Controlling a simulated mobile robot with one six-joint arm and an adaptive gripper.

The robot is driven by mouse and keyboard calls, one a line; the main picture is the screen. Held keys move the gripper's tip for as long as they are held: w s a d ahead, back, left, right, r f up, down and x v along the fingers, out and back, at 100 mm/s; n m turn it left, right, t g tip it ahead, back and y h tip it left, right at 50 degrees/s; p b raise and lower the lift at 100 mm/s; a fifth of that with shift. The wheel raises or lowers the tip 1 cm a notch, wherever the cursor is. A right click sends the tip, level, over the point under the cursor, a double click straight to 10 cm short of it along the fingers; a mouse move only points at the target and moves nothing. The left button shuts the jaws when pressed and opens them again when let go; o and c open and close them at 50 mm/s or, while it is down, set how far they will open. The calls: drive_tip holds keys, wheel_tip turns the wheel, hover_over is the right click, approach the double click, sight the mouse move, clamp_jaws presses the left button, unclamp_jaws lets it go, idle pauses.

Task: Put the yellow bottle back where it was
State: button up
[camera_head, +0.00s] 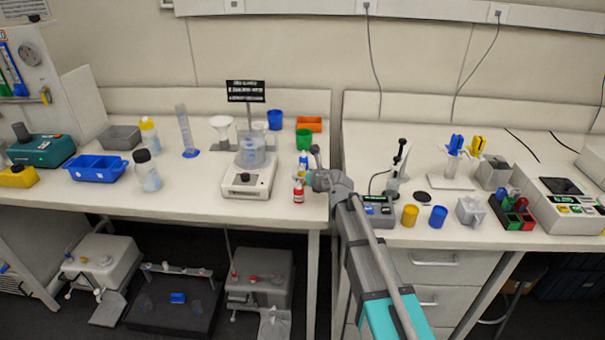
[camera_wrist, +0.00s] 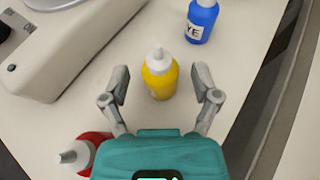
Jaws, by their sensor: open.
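The yellow bottle (camera_wrist: 160,78), with a white nozzle cap, stands on the bench in the wrist view. It lies between the two spread fingers of my gripper (camera_wrist: 160,86), with a visible gap on each side. My gripper is open and holds nothing. In the head view my gripper (camera_head: 307,177) is at the right end of the left bench, and the yellow bottle is mostly hidden there. A blue bottle (camera_wrist: 202,20) labelled "YE" stands beyond the yellow one. A red bottle (camera_wrist: 78,155) is at the lower left, partly hidden by my gripper body.
A stirrer with a beaker (camera_head: 249,178) stands left of the bottles; its base (camera_wrist: 65,50) is close by in the wrist view. The bench's right edge and a gap to the other bench (camera_head: 470,215) are near.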

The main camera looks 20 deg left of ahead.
drive_tip(key=p+v, duration=0.3)
drive_tip(key=v, duration=0.7)
drive_tip(key=shift+s+d+r+p, duration=0.1)
drive_tip(key=shift+s+d+p, duration=0.2)
drive_tip(key=shift+p, duration=0.1)
